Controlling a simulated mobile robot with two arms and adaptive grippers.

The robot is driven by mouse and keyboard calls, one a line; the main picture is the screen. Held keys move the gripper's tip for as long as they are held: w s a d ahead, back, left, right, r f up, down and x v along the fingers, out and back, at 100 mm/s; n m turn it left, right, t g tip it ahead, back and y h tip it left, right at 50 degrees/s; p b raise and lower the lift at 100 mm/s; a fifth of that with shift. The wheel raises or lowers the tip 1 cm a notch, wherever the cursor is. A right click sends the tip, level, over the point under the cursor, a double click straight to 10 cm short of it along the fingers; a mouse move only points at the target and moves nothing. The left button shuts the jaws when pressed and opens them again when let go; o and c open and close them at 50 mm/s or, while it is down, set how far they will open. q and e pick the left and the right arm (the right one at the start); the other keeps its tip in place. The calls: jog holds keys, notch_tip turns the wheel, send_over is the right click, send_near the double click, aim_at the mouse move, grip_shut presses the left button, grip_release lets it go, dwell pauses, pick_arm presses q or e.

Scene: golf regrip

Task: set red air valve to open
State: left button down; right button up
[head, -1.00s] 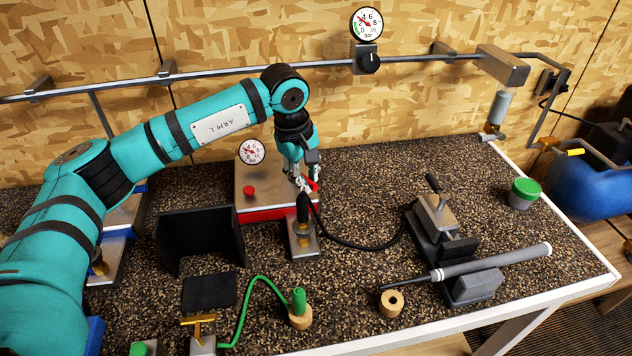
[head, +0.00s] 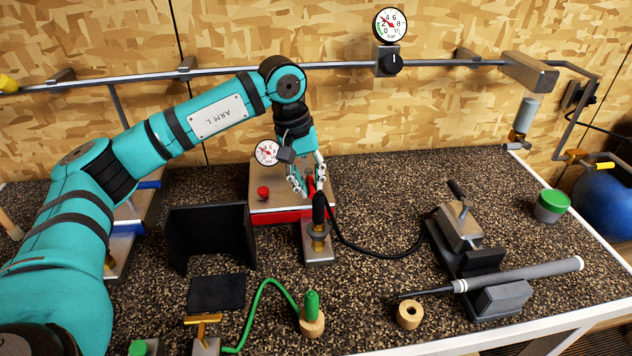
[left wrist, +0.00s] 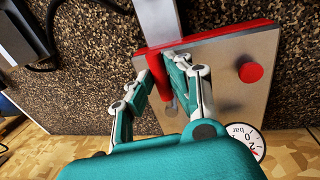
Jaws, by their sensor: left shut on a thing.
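The red air valve lever (head: 311,184) is at the right end of the metal-topped box with a red base (head: 265,205). My left gripper (head: 308,183) reaches down over it from above. In the left wrist view the red lever (left wrist: 157,82) lies between the two fingers of the left gripper (left wrist: 155,95), which are shut on it. The fingers partly hide the lever and its pivot, so I cannot tell its exact setting. A pressure gauge (head: 267,152) stands at the back of the box. My right gripper is not in view.
A red button (head: 263,193) sits left of the lever. A black nozzle (head: 319,208) on a metal stand is just in front, with a black hose (head: 370,250) running right. A clamp (head: 462,228) and golf club grip (head: 530,273) are to the right.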

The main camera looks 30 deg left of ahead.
pick_arm(q)
jog(key=shift+r, duration=0.15)
jog(key=c, duration=1.3)
grip_release()
jog(key=shift+o, duration=0.2)
notch_tip(320, 180, up, 12)
jog(key=s+a, duration=0.1)
jog(key=a, duration=0.1)
jog(key=shift+s, duration=0.15)
